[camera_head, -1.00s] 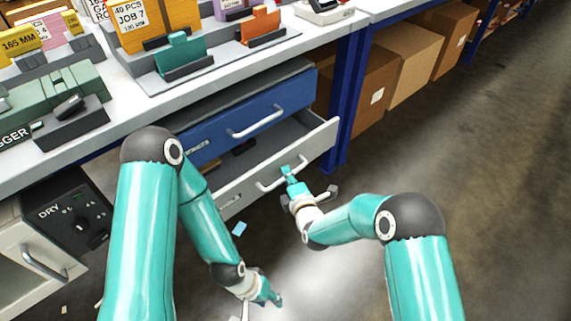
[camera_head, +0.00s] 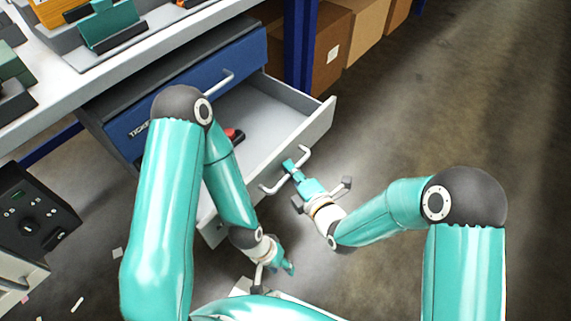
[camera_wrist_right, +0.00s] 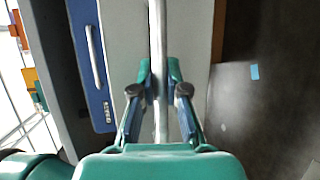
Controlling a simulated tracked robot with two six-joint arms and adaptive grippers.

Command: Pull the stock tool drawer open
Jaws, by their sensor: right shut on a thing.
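The lower drawer (camera_head: 312,130), light grey, stands well out from under the bench, and its pale floor is visible. A red and black item (camera_head: 234,136) lies inside it, partly behind my left arm. My right gripper (camera_head: 291,168) is shut on the drawer's bar handle (camera_head: 268,188). In the right wrist view the handle bar (camera_wrist_right: 158,60) runs between the two fingers (camera_wrist_right: 160,85). My left gripper (camera_head: 276,266) hangs low in front of the drawer, apart from it; its finger gap is too small to read.
A blue drawer (camera_head: 185,98) above is closed. A blue bench leg (camera_head: 299,45) and cardboard boxes (camera_head: 333,45) stand at the right. A dark control box (camera_head: 32,213) is at the left. Paper scraps lie on the floor, which is open at the right.

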